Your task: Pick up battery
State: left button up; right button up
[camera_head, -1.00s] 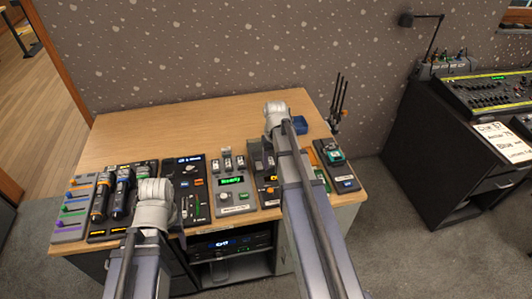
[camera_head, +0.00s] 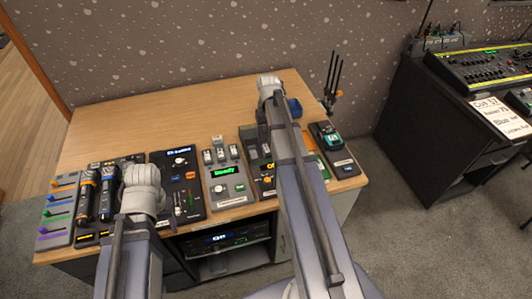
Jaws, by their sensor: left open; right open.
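Three small pale upright blocks sit in a row at the back of a grey unit (camera_head: 228,189) with a green display; they may be batteries, including the middle block (camera_head: 220,150). I cannot tell for certain which item is the battery. My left gripper (camera_head: 140,183) is over the front left of the table, beside two black handheld devices; its wrist hides most of its fingers. My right gripper (camera_head: 268,92) is over the back right, beyond the blocks and above the table; its fingers are mostly hidden too. Both are open, with nothing seen in them.
The wooden table (camera_head: 120,118) is bare at the back. A fader panel (camera_head: 57,215) and a dark control unit (camera_head: 181,185) line the front. A teal-topped device (camera_head: 328,136) and a blue bin (camera_head: 294,108) are at right. A black desk (camera_head: 425,120) stands further right.

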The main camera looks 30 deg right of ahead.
aim_at(266, 148)
jog(key=shift+f, duration=0.15)
jog(key=f+b, duration=0.5)
jog(key=shift+w+a, duration=0.1)
jog(key=shift+a, duration=0.25)
jog(key=shift+r, duration=0.1)
grip_shut()
